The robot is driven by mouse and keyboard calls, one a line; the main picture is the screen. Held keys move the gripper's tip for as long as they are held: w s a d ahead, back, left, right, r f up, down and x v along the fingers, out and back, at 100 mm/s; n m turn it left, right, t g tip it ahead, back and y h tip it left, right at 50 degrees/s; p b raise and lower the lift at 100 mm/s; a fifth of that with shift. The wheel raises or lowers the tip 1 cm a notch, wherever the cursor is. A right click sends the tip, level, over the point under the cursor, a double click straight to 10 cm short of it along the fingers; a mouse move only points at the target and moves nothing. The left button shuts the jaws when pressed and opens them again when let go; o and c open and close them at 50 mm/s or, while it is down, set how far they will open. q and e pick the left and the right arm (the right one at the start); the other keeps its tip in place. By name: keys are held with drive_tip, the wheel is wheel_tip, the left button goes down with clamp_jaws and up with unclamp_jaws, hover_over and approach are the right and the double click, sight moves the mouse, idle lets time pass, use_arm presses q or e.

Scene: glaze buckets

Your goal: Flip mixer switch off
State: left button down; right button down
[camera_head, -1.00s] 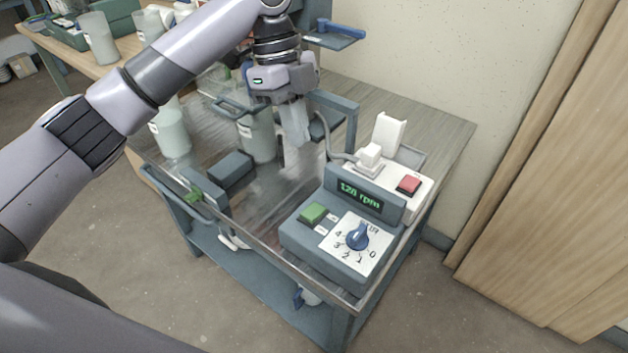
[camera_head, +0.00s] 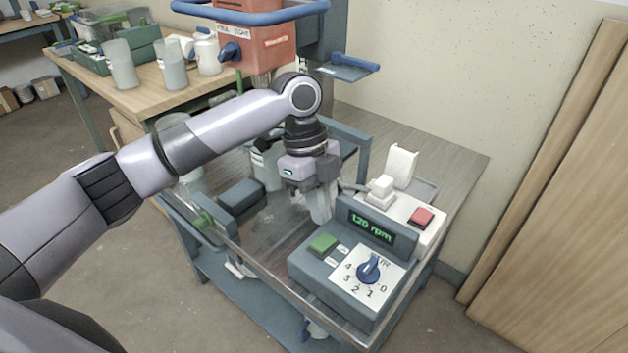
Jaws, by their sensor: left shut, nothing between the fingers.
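The mixer's grey control box (camera_head: 338,285) stands at the front right of the cart. Its display (camera_head: 371,227) is lit and reads about 120 rpm. It has a green switch (camera_head: 323,243) and a blue dial (camera_head: 369,269) on a white scale plate. A red switch (camera_head: 421,217) sits on a white box (camera_head: 407,215) behind it. The red mixer head (camera_head: 262,45) is at the top, partly cut off. My left gripper (camera_head: 319,217) is shut and empty, pointing down, behind and left of the display and apart from the switches. My right gripper is not in view.
A white plug (camera_head: 381,189) with a cable stands on the white box. A bucket (camera_head: 266,165) is partly hidden behind my left arm. A blue-grey clamp block (camera_head: 242,197) lies left of my gripper. The wooden table (camera_head: 160,95) at the back holds jugs.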

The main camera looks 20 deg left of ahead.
sight(326, 241)
use_arm(q)
drive_tip(key=x, duration=0.2)
drive_tip(key=a+x, duration=0.1)
drive_tip(key=x, duration=0.1)
drive_tip(key=shift+s+f, duration=0.1)
drive_tip(key=shift+f, duration=0.35)
drive_tip(key=shift+s+a+f, duration=0.1)
drive_tip(key=shift+s, duration=0.05)
drive_tip(key=shift+s+f+t+h+p, duration=0.2)
drive_tip(key=shift+t+h+p, duration=0.1)
drive_tip(key=shift+t, duration=0.2)
drive_tip(key=shift+w, duration=0.15)
drive_tip(key=shift+w+d+r, duration=0.15)
drive_tip(key=shift+w+d, duration=0.1)
drive_tip(key=shift+w, duration=0.5)
